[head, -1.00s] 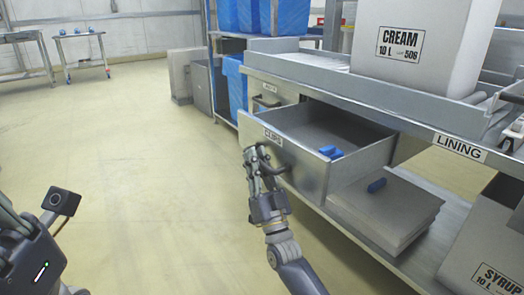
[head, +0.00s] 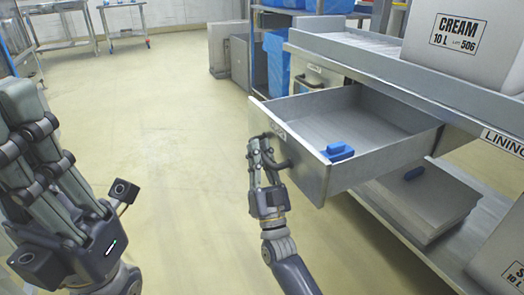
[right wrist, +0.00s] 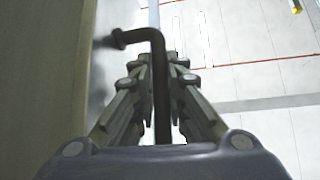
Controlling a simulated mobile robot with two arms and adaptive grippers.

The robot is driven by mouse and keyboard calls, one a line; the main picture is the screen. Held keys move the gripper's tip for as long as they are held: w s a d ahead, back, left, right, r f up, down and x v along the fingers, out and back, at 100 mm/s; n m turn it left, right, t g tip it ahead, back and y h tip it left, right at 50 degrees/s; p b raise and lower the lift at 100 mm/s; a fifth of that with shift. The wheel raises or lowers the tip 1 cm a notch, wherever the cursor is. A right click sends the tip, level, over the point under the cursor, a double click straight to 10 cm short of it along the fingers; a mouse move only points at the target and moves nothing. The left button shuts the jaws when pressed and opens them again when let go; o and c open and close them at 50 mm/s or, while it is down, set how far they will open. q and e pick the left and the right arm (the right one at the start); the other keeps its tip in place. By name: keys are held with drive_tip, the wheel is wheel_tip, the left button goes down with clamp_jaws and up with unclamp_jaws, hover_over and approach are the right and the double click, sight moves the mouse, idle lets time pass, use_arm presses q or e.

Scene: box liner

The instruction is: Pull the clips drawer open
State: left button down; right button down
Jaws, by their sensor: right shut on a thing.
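The clips drawer (head: 385,158) is a grey metal drawer, pulled well out from under the bench in the head view. Its label is partly hidden by my right gripper. Blue clips (head: 338,152) lie inside near its front. My right gripper (head: 262,146) is at the drawer front, shut on the dark bar handle (head: 284,160). In the right wrist view the bent handle (right wrist: 158,80) runs between the two fingers. My left gripper (head: 30,150) is at the left edge, away from the drawer; its fingertips are not clear enough to tell its opening.
A second drawer (head: 318,76) beyond it is shut. A white CREAM box (head: 465,45) stands on the bench. A stack of grey sheets (head: 415,205) with a blue thing on it lies on the lower shelf. The floor (head: 170,150) to the left is clear.

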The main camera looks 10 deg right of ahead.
drive_tip(key=c, duration=1.6)
unclamp_jaws()
drive_tip(key=v, duration=1.2)
